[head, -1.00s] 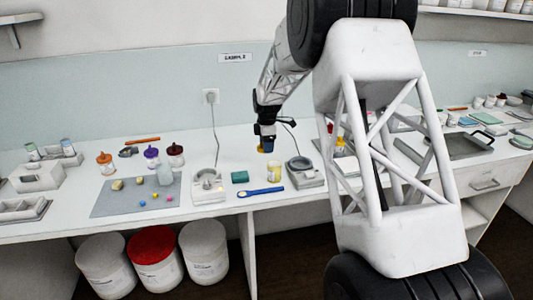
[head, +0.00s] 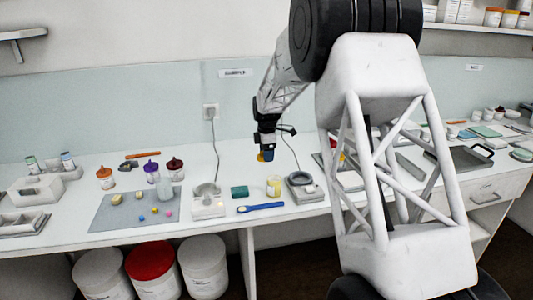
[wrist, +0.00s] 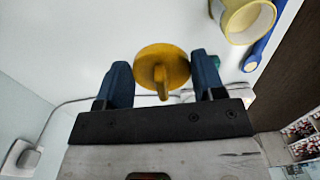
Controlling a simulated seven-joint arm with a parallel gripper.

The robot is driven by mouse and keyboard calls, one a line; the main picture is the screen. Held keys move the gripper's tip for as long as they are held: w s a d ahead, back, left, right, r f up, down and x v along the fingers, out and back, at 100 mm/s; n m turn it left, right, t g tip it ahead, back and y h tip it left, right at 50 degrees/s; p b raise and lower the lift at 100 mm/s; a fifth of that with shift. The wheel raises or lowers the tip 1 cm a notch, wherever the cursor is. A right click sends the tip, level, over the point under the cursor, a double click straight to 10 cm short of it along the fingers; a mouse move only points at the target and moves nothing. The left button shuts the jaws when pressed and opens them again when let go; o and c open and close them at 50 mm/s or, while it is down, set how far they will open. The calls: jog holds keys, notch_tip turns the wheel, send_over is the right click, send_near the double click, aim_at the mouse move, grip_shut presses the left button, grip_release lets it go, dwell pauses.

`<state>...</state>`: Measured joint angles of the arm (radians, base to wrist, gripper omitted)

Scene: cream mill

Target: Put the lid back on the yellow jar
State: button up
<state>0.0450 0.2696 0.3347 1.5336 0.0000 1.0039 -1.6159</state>
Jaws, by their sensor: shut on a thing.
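The yellow jar (head: 273,188) stands open on the white counter, between a green block and a grey round-topped device. It also shows at the top right of the wrist view (wrist: 236,20), with its mouth uncovered. My gripper (head: 265,152) hangs in the air above the counter, slightly left of the jar in the head view. In the wrist view, its blue fingers (wrist: 163,82) are shut on the yellow lid (wrist: 155,60), a round disc with a raised grip between them. The lid is apart from the jar.
A blue spoon-like tool (head: 262,208) lies in front of the jar. The green block (head: 240,192) and a white device (head: 208,203) stand to its left, the grey device (head: 302,186) to its right. A grey mat (head: 115,218) with small pieces lies further left.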

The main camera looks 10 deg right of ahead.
jog(key=s+d+r, duration=0.1)
jog(key=s+r, duration=0.1)
jog(key=s, duration=0.8)
jog(key=shift+d, duration=0.25)
jog(key=shift+f, duration=0.2)
jog(key=shift+f, duration=2.05)
jog(key=shift+f, duration=0.65)
dwell(2.1)
jog(key=o, duration=1.1)
jog(key=shift+r, duration=2.25)
